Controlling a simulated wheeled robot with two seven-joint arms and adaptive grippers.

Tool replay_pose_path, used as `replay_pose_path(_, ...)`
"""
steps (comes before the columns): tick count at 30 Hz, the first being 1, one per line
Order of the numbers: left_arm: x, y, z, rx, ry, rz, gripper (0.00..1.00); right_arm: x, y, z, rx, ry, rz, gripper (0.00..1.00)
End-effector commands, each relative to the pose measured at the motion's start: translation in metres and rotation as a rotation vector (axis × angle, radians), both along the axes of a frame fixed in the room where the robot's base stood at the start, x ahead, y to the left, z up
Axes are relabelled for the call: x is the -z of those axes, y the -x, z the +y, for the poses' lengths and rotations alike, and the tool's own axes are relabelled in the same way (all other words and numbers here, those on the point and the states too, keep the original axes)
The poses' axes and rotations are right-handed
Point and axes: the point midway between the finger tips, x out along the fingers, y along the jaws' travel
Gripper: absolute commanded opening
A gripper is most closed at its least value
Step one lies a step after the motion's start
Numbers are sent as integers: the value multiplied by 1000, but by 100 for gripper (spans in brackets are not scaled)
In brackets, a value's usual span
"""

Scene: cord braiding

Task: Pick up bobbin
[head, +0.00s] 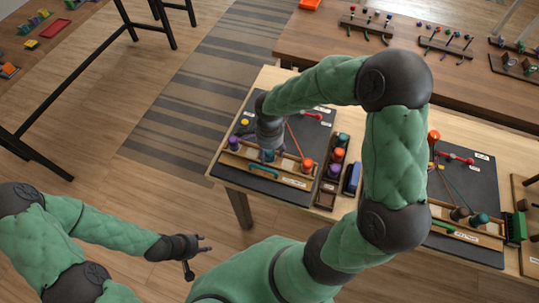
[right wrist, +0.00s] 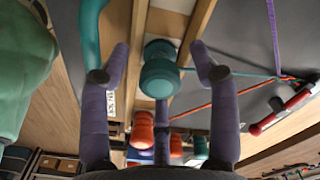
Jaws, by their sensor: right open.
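My right gripper (head: 269,147) reaches down over the wooden bobbin rack (head: 243,164) on the near edge of the dark braiding board. In the right wrist view its two purple-grey fingers (right wrist: 160,52) stand apart on either side of a teal bobbin (right wrist: 160,76), with space to each side. The bobbin sits between the rack's wooden rails. In the head view a purple bobbin (head: 235,143) stands left of the gripper and an orange bobbin (head: 307,166) right of it. My left gripper (head: 199,254) is open and empty, over the floor left of the table.
A dark holder with orange and purple bobbins (head: 337,154) and a blue block (head: 352,178) stand right of the board. Another braiding board (head: 467,190) lies further right. Cords (right wrist: 272,35) stretch over the near board. A red-handled tool (right wrist: 282,112) lies beside them.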

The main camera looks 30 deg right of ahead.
Motion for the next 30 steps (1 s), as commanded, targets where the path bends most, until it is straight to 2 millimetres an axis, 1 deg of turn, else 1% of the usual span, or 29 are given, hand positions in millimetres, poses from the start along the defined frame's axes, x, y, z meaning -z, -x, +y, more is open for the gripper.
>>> replay_pose_path(5,-1,0,0,0,0,0,40,-1,0,0,1,0,-1,62)
replay_pose_path(6,-1,0,0,0,0,0,40,-1,0,0,0,0,-1,50)
replay_pose_path(8,-1,0,0,0,0,0,40,-1,0,0,0,0,-1,33)
replay_pose_path(9,-1,0,0,0,0,0,40,-1,0,0,0,0,-1,22)
replay_pose_path(11,-1,0,0,0,0,0,40,-1,0,0,0,0,-1,5)
replay_pose_path(12,-1,0,0,0,0,0,40,-1,0,0,0,0,-1,0)
replay_pose_path(23,-1,0,0,0,0,0,40,-3,0,0,0,0,-1,0)
replay_pose_path(26,-3,0,0,0,0,0,40,-9,-1,0,0,1,-2,0)
replay_pose_path(29,-6,0,0,0,0,0,40,-19,-1,0,1,0,-3,0)
replay_pose_path(30,-8,0,0,0,0,0,40,-25,-1,0,1,0,-4,0)
